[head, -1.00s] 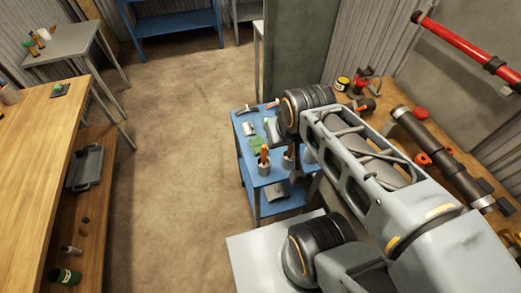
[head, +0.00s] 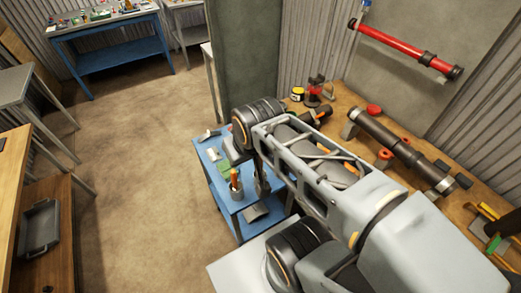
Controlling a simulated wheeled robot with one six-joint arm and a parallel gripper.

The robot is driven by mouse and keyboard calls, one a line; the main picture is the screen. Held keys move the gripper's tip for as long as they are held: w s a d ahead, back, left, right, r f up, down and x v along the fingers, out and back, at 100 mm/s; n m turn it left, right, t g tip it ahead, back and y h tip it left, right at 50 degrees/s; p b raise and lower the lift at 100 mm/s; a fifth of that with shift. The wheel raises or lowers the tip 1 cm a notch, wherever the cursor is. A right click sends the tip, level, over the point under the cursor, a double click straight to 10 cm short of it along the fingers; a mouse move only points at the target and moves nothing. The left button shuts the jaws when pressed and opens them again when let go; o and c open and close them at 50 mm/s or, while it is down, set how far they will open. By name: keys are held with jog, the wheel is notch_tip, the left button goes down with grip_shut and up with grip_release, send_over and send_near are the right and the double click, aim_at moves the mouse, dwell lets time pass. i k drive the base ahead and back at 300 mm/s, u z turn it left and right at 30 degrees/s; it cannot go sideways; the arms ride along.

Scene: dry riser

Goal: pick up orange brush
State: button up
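An orange handle (head: 234,176), which may be the orange brush, stands upright in a grey cup (head: 236,191) on the blue cart (head: 229,207). Its lower end is hidden in the cup, so I cannot tell whether it has bristles. My arm reaches across the cart from the lower right. A narrow dark grey part, likely my gripper (head: 262,182), hangs below the arm just right of the cup. Its fingers are too small and shaded to tell open from shut, and nothing held is visible.
Other small items, including a green piece (head: 223,169), lie on the cart. A wooden workbench (head: 397,187) at right carries a dark pipe (head: 398,148) and red parts. A grey partition (head: 246,65) stands behind. The floor (head: 140,170) left of the cart is clear.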

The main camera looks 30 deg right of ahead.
aim_at(233, 176)
jog(key=k, duration=1)
jog(key=u, duration=1.65)
jog(key=i, duration=1.4)
jog(key=z, duration=2)
